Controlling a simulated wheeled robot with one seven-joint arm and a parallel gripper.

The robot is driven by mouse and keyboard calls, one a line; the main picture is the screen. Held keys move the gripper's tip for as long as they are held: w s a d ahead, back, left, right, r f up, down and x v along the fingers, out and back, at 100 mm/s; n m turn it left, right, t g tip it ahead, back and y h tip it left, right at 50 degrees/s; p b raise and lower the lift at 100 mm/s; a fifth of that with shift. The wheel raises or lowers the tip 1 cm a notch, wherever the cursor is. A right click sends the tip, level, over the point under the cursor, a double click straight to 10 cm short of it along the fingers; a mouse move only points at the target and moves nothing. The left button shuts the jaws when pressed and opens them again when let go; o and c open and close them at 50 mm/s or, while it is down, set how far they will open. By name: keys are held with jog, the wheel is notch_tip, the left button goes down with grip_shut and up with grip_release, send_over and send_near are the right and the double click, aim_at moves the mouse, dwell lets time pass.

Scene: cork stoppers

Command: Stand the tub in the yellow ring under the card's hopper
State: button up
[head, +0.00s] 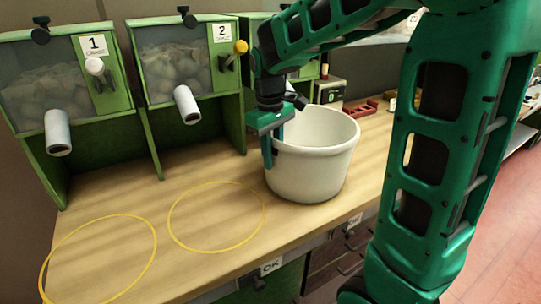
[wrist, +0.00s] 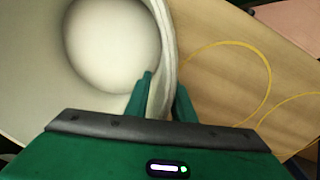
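The white tub (head: 318,170) is upright at the right of the bench, right of both yellow rings. My gripper (head: 272,150) is at its left rim, with one finger inside and one outside. In the wrist view the tub's wall (wrist: 163,45) runs between my gripper's close-set fingers (wrist: 162,98), which look shut on it. The tub looks empty. One yellow ring (head: 217,183) lies in front of hopper 2 (head: 180,70); another yellow ring (head: 152,232) lies in front of hopper 1 (head: 60,85). I cannot make out the card.
A third green hopper is mostly behind my arm. A device with a green display (head: 331,95) and a red tray (head: 360,109) stand behind the tub. The bench between tub and rings is clear.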

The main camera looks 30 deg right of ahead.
jog(key=shift+r, duration=0.1)
notch_tip(320, 180, up, 12)
jog(key=shift+s+a, duration=0.15)
jog(key=shift+a, duration=0.3)
dwell(0.7)
